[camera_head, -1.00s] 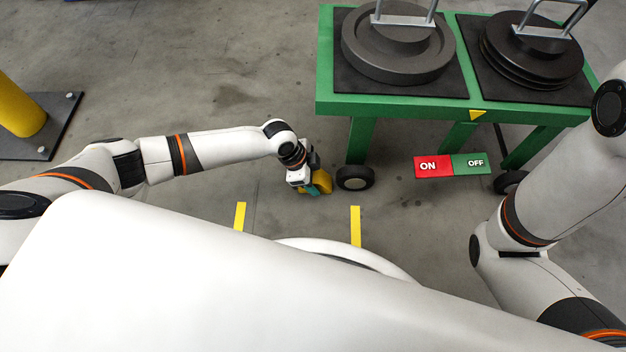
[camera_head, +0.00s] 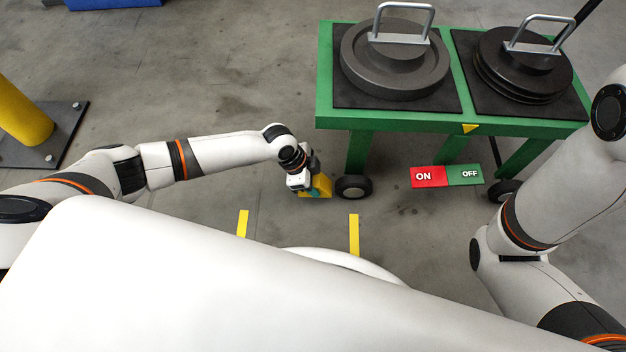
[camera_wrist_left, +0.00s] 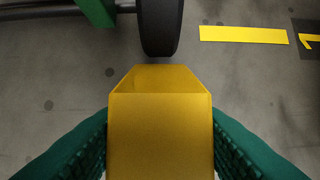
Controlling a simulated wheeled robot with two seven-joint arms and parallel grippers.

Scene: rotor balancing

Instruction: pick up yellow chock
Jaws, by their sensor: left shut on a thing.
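The yellow chock (camera_head: 321,184) is beside the front left wheel (camera_head: 353,187) of the green cart (camera_head: 390,121). My left gripper (camera_head: 313,190) is shut on it. In the left wrist view the chock (camera_wrist_left: 160,130) fills the lower middle, between the two green finger pads of my left gripper (camera_wrist_left: 160,150). The black wheel (camera_wrist_left: 160,27) is just beyond the chock's sloped end. I cannot tell how far the chock is off the floor. My right arm stands at the right, and its gripper is out of view.
The cart carries two dark discs with metal handles (camera_head: 395,60) (camera_head: 525,62). A red and green ON/OFF panel (camera_head: 446,176) shows by the cart's lower front. Yellow floor marks (camera_head: 354,234) lie nearby. A yellow post (camera_head: 22,112) on a dark plate stands at left.

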